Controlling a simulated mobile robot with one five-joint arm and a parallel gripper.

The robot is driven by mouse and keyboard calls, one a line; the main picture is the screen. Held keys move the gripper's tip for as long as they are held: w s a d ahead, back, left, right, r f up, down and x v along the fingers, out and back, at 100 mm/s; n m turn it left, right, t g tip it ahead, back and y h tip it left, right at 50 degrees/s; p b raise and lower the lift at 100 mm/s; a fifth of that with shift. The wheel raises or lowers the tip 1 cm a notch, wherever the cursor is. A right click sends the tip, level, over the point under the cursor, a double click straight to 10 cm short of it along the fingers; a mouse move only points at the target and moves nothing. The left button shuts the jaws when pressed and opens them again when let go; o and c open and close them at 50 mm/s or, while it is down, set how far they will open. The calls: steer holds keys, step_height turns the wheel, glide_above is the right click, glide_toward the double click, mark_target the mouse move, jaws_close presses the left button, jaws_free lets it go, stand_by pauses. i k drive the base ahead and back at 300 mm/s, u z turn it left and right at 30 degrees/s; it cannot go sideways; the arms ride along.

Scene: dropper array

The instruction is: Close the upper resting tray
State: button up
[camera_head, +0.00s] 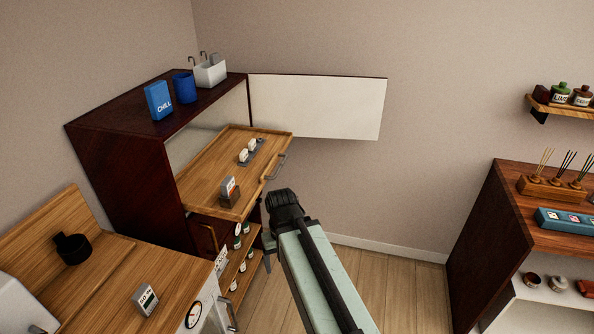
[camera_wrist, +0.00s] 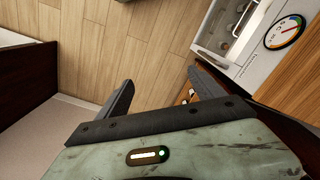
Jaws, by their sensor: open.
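The upper resting tray (camera_head: 208,180) is a wooden board pulled out of the dark red cabinet (camera_head: 125,180). A grey bar handle (camera_head: 277,167) is on its front edge. Small white items (camera_head: 247,151) and a grey-and-white block (camera_head: 230,190) rest on it. My gripper (camera_head: 267,258) is mostly hidden behind my arm in the head view, low and in front of the tray's near side. In the wrist view its two dark fingers (camera_wrist: 162,92) are spread apart with nothing held between them. The wrist view does not clearly show the tray.
A white door panel (camera_head: 318,107) stands open at the cabinet's far side. Lower wooden shelves (camera_head: 238,268) with several small bottles sit below the tray. A wooden counter (camera_head: 105,280) is at left. A dark red shelf unit (camera_head: 490,235) is at right. Floor between is clear.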

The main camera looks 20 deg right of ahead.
mark_target(198, 184)
steer(key=u, duration=3.85)
steer(key=k, duration=1.75)
steer(key=z, duration=1.45)
steer(key=i, duration=1)
steer(key=z, duration=0.1)
